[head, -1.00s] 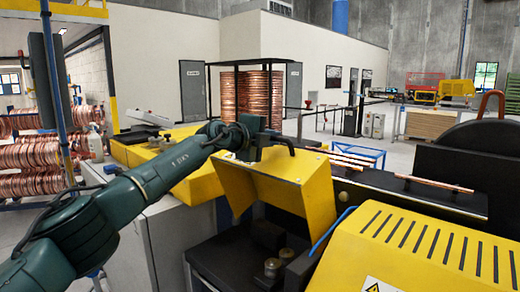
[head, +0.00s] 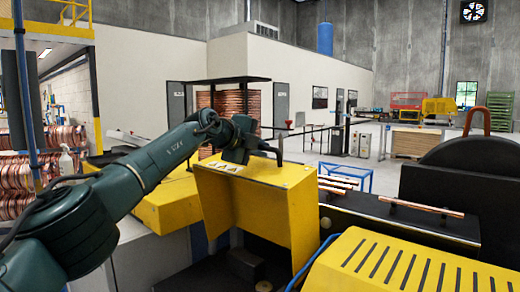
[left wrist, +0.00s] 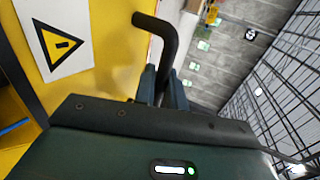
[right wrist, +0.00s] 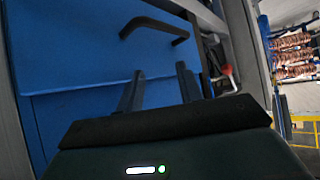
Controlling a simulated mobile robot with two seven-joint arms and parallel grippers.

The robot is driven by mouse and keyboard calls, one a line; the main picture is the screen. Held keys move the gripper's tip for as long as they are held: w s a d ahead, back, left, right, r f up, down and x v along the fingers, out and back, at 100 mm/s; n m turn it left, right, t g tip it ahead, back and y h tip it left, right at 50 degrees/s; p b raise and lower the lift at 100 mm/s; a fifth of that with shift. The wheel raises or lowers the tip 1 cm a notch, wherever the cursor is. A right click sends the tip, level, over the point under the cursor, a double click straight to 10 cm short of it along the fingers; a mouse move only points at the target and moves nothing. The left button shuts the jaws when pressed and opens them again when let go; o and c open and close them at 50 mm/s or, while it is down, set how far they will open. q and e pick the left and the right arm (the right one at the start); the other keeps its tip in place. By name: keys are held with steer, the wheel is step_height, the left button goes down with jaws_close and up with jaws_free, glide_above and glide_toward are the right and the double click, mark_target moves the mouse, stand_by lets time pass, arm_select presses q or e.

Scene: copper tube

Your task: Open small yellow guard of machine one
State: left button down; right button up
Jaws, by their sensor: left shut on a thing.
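The small yellow guard (head: 288,205) stands raised, with dark machine parts showing below it in the head view. Its bent black handle (left wrist: 165,40) sticks out from the yellow panel beside a warning sticker. My left gripper (head: 268,150) is at the guard's top edge. Its fingers (left wrist: 163,88) are shut on the handle in the left wrist view. My right gripper (right wrist: 158,92) is not in the head view. In the right wrist view its fingers are apart and empty, in front of a blue panel with a black bent handle (right wrist: 155,28), not touching it.
A larger slotted yellow cover (head: 400,270) stands at the front right, with a blue hose (head: 318,258) beside it. A black machine bed (head: 410,225) carries short copper tubes (head: 425,208). Copper coils (head: 235,101) stand behind. A red knob (right wrist: 227,70) is near the right gripper.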

arm_select(q)
steer(key=shift+f, duration=0.2)
steer(key=c, duration=1.5)
jaws_free()
steer(key=shift+c, duration=0.2)
steer(key=shift+r, duration=0.1)
